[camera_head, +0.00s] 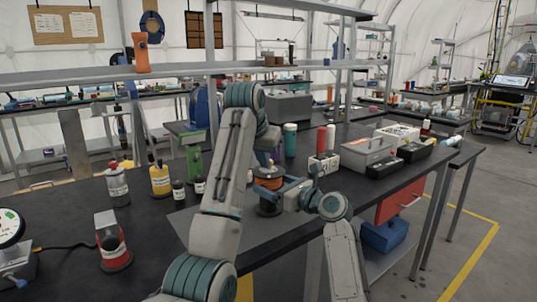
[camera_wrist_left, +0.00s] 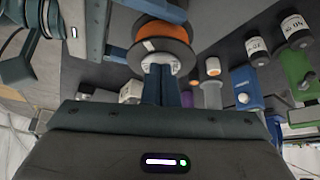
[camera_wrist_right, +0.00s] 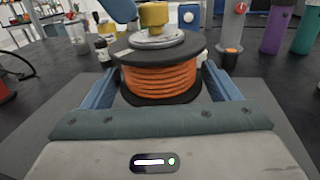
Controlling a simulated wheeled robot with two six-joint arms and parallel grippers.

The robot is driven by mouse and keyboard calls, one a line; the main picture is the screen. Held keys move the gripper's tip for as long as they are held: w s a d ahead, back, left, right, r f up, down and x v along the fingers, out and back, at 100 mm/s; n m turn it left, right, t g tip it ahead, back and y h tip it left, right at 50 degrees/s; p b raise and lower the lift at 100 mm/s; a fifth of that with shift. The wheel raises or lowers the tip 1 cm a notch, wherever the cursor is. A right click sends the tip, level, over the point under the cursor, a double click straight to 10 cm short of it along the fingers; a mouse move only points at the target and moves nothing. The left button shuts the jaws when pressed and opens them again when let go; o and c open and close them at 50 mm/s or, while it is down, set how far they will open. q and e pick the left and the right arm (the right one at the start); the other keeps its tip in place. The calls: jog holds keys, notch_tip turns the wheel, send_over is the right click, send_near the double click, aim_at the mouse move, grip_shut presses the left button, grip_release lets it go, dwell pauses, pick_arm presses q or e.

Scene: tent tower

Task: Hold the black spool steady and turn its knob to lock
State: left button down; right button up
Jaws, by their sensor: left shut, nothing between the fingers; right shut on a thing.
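The black spool (camera_head: 268,209), wound with orange cable, stands upright on a grey mat on the bench; it fills the middle of the right wrist view (camera_wrist_right: 160,80). A yellow knob (camera_wrist_right: 154,15) sits on a silver disc on its top. My right gripper (camera_wrist_right: 160,95) is shut around the spool, one blue finger on each side. My left gripper (camera_wrist_left: 160,85) is shut and empty, its fingertips close to the pale disc on the spool (camera_wrist_left: 172,28). Whether they touch the knob cannot be told; the knob is hidden in the left wrist view.
Bottles (camera_head: 160,180) and a red-and-white device (camera_head: 112,243) stand to the left on the bench.

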pick_arm(q)
jog(key=shift+w+a, duration=0.2)
dwell(0.6)
jog(key=shift+s+a, duration=0.15)
jog(key=shift+s, duration=0.15)
jog(key=shift+r, duration=0.15)
notch_tip(320, 180, up, 6)
jog(key=shift+f, duration=0.15)
dwell(0.4)
jog(key=shift+d+f, duration=0.15)
jog(key=shift+f, duration=1.4)
jog(key=shift+d+f, duration=0.1)
jog(key=shift+f, duration=1.4)
